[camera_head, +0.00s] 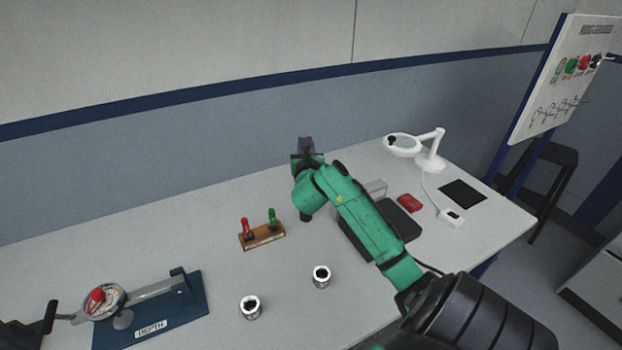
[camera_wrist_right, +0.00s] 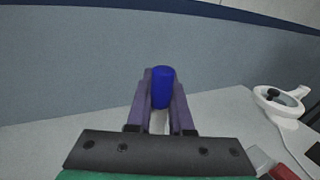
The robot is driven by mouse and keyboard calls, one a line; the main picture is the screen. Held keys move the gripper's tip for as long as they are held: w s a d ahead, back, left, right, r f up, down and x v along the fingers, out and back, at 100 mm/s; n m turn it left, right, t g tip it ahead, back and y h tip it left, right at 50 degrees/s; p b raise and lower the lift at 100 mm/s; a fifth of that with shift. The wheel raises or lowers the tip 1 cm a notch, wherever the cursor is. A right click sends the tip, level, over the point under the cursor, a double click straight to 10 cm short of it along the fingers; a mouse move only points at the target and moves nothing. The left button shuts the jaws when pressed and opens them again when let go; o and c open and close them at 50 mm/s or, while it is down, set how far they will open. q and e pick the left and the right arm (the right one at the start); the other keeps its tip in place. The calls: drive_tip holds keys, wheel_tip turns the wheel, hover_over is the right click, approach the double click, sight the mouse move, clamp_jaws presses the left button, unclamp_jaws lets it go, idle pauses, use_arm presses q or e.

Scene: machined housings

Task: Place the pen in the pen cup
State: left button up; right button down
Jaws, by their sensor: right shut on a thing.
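My right gripper (camera_head: 306,146) is raised over the back of the table, beyond the green forearm. In the right wrist view its purple-grey fingers (camera_wrist_right: 160,100) are shut on a pen with a blue end (camera_wrist_right: 162,87) and a pale part below it. The pen's blue end points up and away from the gripper base. I cannot make out the pen in the head view. No pen cup can be clearly identified; my right arm hides part of the table. A dark part at the lower left edge (camera_head: 48,318) looks like my left gripper, mostly cut off.
Two metal housings (camera_head: 251,306) (camera_head: 321,277) stand at the front. A wooden block (camera_head: 262,240) holds red- and green-handled tools. A blue depth-gauge stand (camera_head: 185,308) is at left. A magnifier lamp (camera_head: 432,157), a red item (camera_head: 410,202) and a dark pad (camera_head: 462,192) lie right.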

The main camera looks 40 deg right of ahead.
use_arm(q)
wheel_tip(320, 180, down, 3)
drive_tip(key=b, duration=0.3)
use_arm(e)
wheel_tip(320, 180, down, 16)
drive_tip(key=c, duration=0.8)
unclamp_jaws()
drive_tip(key=shift+a, duration=0.1)
use_arm(q)
drive_tip(key=shift+a, duration=0.2)
use_arm(e)
drive_tip(key=shift+w, duration=0.1)
use_arm(q)
drive_tip(key=shift+f+b, duration=0.35)
drive_tip(key=shift+f, duration=0.05)
use_arm(e)
drive_tip(key=v, duration=1.2)
drive_tip(key=shift+r, duration=0.15)
